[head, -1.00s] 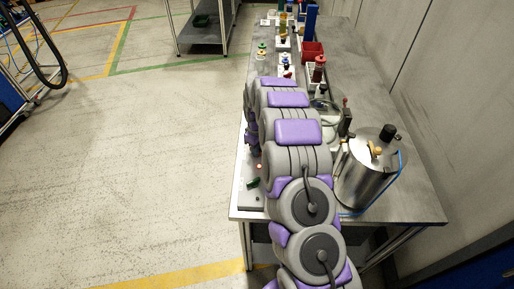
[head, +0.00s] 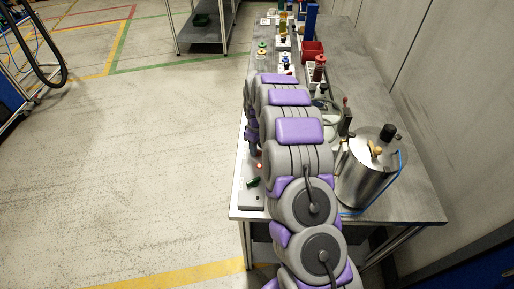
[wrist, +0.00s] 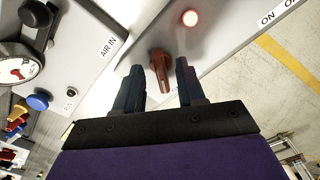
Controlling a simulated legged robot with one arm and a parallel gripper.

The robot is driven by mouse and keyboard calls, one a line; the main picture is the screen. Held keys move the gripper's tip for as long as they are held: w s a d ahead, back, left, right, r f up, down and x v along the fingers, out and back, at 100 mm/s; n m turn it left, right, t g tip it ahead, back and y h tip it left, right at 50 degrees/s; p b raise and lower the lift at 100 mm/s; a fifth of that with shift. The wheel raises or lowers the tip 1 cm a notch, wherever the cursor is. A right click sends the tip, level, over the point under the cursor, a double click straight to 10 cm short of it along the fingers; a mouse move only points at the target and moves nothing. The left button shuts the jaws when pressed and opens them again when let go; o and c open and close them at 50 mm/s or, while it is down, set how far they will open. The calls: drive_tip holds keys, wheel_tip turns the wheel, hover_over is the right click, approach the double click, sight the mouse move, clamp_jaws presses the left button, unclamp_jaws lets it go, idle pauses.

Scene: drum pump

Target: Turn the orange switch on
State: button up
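The orange switch (wrist: 160,71) shows in the wrist view as a narrow upright lever on a pale grey panel. My gripper (wrist: 159,65) is open, with one dark finger on each side of the switch. Gaps show between the switch and both fingers, so neither appears to touch it. A red light (wrist: 190,18) glows on the panel beyond the switch. In the head view my arm hides the switch, and the fingertips cannot be made out.
A dial gauge (wrist: 18,68) and a blue knob (wrist: 38,102) are at the left in the wrist view. A steel drum (head: 366,178) stands on the workbench (head: 415,196) right of my arm. A green part (head: 253,182) sits at the bench's left edge. Open floor lies left.

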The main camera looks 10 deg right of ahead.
wheel_tip(320, 180, up, 16)
drive_tip(key=p, duration=0.2)
idle(0.4)
drive_tip(key=s+a+r+m, duration=0.15)
drive_tip(key=s+r, duration=0.35)
drive_tip(key=s, duration=0.5)
drive_tip(key=s+a+r+m, duration=0.1)
drive_tip(key=s+r+m, duration=0.1)
drive_tip(key=s+r, duration=0.65)
drive_tip(key=s+f+m+g, duration=0.1)
drive_tip(key=s+f+m, duration=0.1)
drive_tip(key=s, duration=1.2)
drive_tip(key=s+f+m, duration=0.2)
drive_tip(key=s, duration=1.3)
drive_tip(key=shift+d+g+b, duration=0.15)
drive_tip(key=shift+g+b, duration=0.25)
